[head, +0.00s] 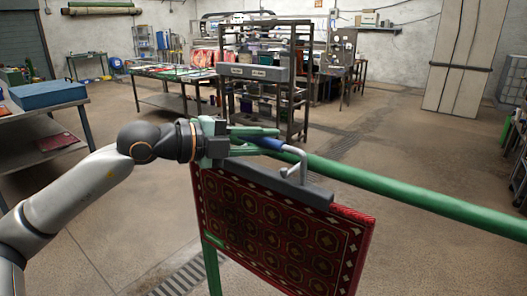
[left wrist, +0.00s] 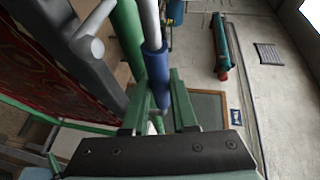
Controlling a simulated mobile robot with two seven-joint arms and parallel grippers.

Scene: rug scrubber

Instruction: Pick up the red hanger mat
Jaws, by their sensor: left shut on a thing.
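The red hanger mat (head: 285,228) is a dark red patterned rug. It hangs from a dark grey clamp bar (head: 275,183) just in front of a long green rail (head: 400,187). A grey metal hook with a blue grip (head: 262,142) rises from the bar. My left gripper (head: 268,137) is shut on the blue grip. In the left wrist view the blue grip (left wrist: 156,68) sits between the two green fingers, with the red mat (left wrist: 45,55) at the left. I cannot tell whether the hook still touches the rail. My right gripper is not in view.
A green post (head: 211,268) stands below the rail near the mat's left edge. A table with a blue box (head: 48,94) is at the left. A dark metal rack (head: 265,80) stands behind. Open concrete floor (head: 410,140) lies at the right beyond the rail.

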